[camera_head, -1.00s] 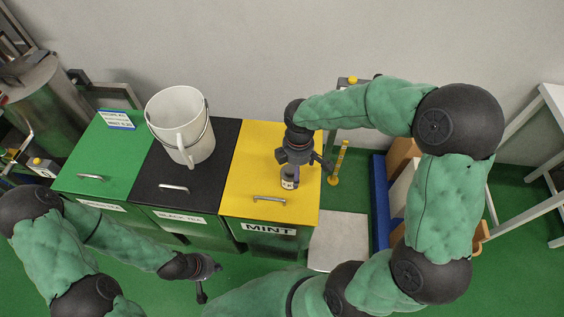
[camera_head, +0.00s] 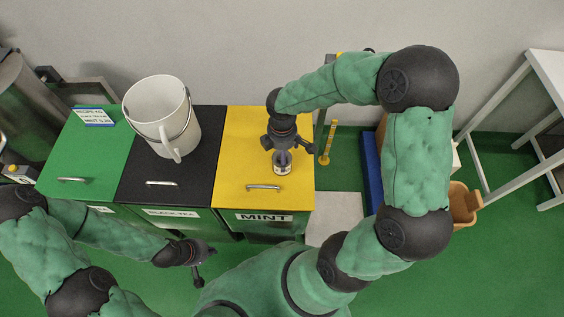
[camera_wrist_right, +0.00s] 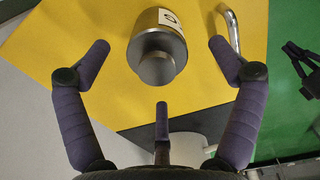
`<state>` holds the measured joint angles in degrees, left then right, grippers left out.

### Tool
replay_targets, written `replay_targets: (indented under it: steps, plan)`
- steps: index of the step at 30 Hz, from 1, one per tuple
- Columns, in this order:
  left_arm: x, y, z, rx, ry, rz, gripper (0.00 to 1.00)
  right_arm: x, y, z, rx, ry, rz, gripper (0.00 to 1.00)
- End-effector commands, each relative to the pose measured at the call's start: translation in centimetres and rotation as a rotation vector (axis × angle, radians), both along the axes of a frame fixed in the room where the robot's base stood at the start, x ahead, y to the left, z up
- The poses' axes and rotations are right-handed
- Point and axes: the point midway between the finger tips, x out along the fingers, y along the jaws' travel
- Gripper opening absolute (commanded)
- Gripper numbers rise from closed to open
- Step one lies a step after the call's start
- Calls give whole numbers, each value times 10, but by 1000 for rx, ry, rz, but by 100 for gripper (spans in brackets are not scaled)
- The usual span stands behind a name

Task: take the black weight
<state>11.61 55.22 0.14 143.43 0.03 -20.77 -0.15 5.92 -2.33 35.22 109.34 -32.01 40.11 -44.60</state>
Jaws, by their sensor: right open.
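The weight (camera_head: 283,168) stands on the yellow lid of the MINT bin, behind the lid's handle. In the right wrist view it is a dark grey metallic cylinder (camera_wrist_right: 158,42) with a round knob facing the camera and a white label on its side. My right gripper (camera_head: 282,154) is above it, pointing down. In the right wrist view its fingers (camera_wrist_right: 160,66) are spread open, with the weight between the two outer ones and a visible gap on each side. My left gripper (camera_head: 204,262) hangs low in front of the bins, away from the weight; its opening is unclear.
A white bucket (camera_head: 158,105) stands on the black lid (camera_head: 205,135) left of the yellow lid (camera_head: 235,150). A green lid (camera_head: 75,155) lies further left. The lid handle (camera_head: 263,187) is close in front of the weight. A yellow post (camera_head: 328,143) stands to the right.

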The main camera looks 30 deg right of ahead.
Motion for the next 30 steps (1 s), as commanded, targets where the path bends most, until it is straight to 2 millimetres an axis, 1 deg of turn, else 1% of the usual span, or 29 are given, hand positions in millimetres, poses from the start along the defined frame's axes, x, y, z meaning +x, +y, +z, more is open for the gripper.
replay_targets:
  steps: [1, 3, 8, 10, 16, 17, 18, 20, 21, 23, 24, 25, 26, 30]
  plan:
    - [0, 0, -5, 0, 0, 0, 0, 0, 0, -9, 0, 3, 1, 93]
    - [0, 0, -10, 0, 0, 0, 0, 1, -1, -20, 0, 3, 1, 93]
    - [0, 0, -18, 0, 0, 0, 0, 2, -2, -41, 1, 2, 1, 93]
    - [0, 0, -19, 0, 0, 0, 0, 2, -2, -44, 1, 2, 1, 93]
    - [0, 0, -18, 0, 0, 0, 0, 3, -2, -43, 0, 1, 0, 93]
    - [0, 0, -18, 0, 0, 0, 0, 3, -2, -43, 0, 1, 0, 87]
    - [0, 0, -18, 0, 0, 0, 0, 3, -2, -43, 0, 1, 0, 76]
    - [0, 0, -18, 0, 0, 0, 0, 3, -2, -43, 0, 1, 0, 59]
    - [0, 0, -18, 0, 0, 0, 0, 3, -2, -43, 0, 1, 0, 47]
    - [0, 0, -18, 0, 0, 0, 0, 3, -2, -43, 0, 1, 0, 30]
    - [0, 0, -18, 0, 0, 0, 0, 3, -2, -43, 0, 1, 0, 19]
    - [0, 0, -18, 0, 0, 0, 0, 3, -2, -43, 0, 1, 0, 11]
    - [0, 0, -18, 0, 0, 0, 0, 5, -3, -41, 0, -8, -2, 6]
    - [0, 0, -18, 0, 0, 0, 0, 5, -2, -41, 0, -8, -1, 6]
